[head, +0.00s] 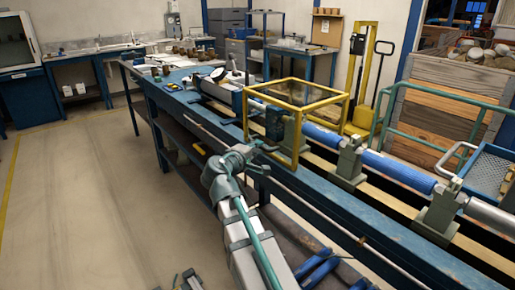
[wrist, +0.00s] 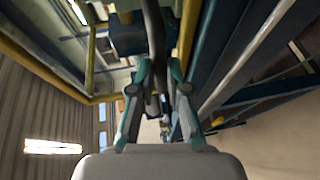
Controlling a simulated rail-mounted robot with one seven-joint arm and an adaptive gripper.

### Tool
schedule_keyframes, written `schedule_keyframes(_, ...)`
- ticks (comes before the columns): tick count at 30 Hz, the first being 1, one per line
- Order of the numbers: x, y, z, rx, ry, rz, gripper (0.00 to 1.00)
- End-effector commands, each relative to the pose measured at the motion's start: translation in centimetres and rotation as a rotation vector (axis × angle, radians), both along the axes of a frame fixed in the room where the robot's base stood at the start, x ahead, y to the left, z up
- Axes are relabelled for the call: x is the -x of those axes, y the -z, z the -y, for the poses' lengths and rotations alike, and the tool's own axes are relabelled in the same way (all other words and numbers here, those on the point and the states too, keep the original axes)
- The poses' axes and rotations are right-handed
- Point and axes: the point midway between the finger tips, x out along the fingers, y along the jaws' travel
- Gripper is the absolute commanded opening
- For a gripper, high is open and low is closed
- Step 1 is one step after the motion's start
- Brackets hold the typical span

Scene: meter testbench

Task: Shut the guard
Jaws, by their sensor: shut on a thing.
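The guard (head: 297,85) is a yellow box frame with clear panels, standing over the bench around a dark green fixture (head: 274,124). Its yellow bars also show in the wrist view (wrist: 189,35). My gripper (head: 256,150) is at the guard's lower front left corner, on the aisle side of the bench. In the wrist view my gripper (wrist: 160,105) has its teal fingers shut on a dark bar, seemingly the guard handle (wrist: 154,45). The exact contact is partly hidden by the fingers.
The long blue bench (head: 330,215) carries a blue pipe (head: 398,172) on green supports (head: 349,165). A green rail frame (head: 440,110) and a wooden crate (head: 440,95) stand behind it. The floor (head: 95,200) to the left is clear.

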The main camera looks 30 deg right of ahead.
Motion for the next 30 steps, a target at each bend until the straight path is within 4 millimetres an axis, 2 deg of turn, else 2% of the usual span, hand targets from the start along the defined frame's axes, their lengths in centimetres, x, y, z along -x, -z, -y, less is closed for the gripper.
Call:
schedule_keyframes(1,0.54,1.65,-0.14,-0.034,0.006,-0.014,0.00)
schedule_keyframes(5,0.62,1.76,-0.15,-0.033,0.006,-0.014,0.00)
schedule_keyframes(6,0.64,1.77,-0.16,-0.034,0.006,-0.014,0.22)
schedule_keyframes(9,0.65,1.72,-0.15,-0.033,0.005,-0.013,0.39)
schedule_keyframes(10,0.62,1.68,-0.14,-0.033,0.005,-0.013,0.40)
schedule_keyframes(30,0.34,1.14,-0.08,-0.029,0.003,-0.009,0.40)
